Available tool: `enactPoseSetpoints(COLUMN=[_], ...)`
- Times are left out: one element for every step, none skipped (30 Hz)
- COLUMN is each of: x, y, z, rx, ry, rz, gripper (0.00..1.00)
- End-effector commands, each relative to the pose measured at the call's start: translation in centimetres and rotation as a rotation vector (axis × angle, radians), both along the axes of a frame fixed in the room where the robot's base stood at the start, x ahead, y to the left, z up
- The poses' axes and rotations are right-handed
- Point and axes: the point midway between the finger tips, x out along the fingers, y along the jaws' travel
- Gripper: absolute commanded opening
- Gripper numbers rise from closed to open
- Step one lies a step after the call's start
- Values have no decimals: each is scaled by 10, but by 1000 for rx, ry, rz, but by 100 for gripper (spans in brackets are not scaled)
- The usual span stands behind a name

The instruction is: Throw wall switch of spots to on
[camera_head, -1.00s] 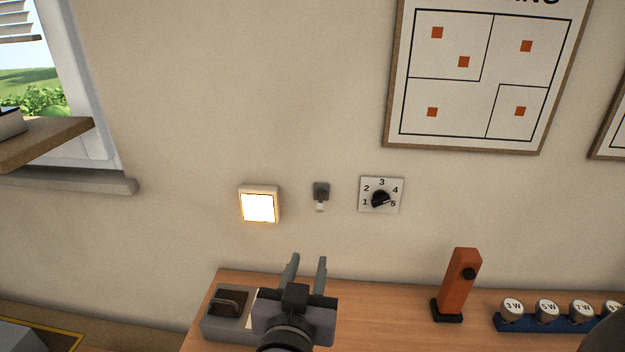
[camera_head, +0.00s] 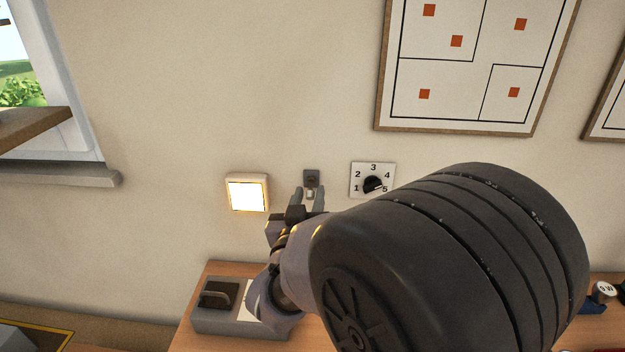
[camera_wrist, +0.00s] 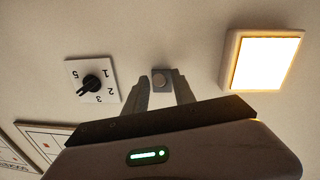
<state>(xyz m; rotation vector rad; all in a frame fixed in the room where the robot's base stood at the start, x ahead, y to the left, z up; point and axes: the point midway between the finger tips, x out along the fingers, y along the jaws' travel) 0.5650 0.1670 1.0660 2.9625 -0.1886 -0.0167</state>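A small grey toggle switch (camera_head: 311,181) with a pale lever (camera_head: 310,195) pointing down is on the wall, between a lit square panel (camera_head: 247,193) and a numbered dial (camera_head: 372,182). My gripper (camera_head: 309,194) is right at the toggle, its fingers pointing to the wall and apart. In the wrist view, the toggle (camera_wrist: 162,79) shows between the tips of my open gripper (camera_wrist: 162,90). I cannot tell whether a finger touches the lever. The dial (camera_wrist: 92,82) and the lit panel (camera_wrist: 262,60) flank it there, seen upside down.
A wooden bench (camera_head: 212,272) below carries a grey box (camera_head: 225,315) with a dark top part. A framed plan (camera_head: 470,60) hangs above right. A window sill (camera_head: 60,176) is at left. My arm hides much of the bench.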

Motion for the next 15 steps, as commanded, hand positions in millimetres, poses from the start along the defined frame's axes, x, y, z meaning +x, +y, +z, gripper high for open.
enactPoseSetpoints(x=[2, 3, 4, 4, 4, 4, 4, 3, 3, 3, 3, 3, 3, 3, 3], y=[-1, -1, -1, -1, -1, -1, -1, -1, -1, 0, 0, 0, 0, 0, 0], z=[0, 0, 0, 0, 0, 0, 0, 0, 0, 0, 0, 0, 0, 0, 0], rx=[0, 0, 0, 0, 0, 0, 0, 0, 0, 0, 0, 0, 0, 0, 0], ry=[1, 0, 0, 0, 0, 0, 0, 0, 0, 0, 0, 0, 0, 0, 0], rz=[-1, -1, 0, 0, 0, 0, 0, 0, 0, 0, 0, 0, 0, 0, 0], gripper=[31, 31, 31, 31, 31, 31, 31, 31, 29, 24, 18, 10, 4, 0, 0])
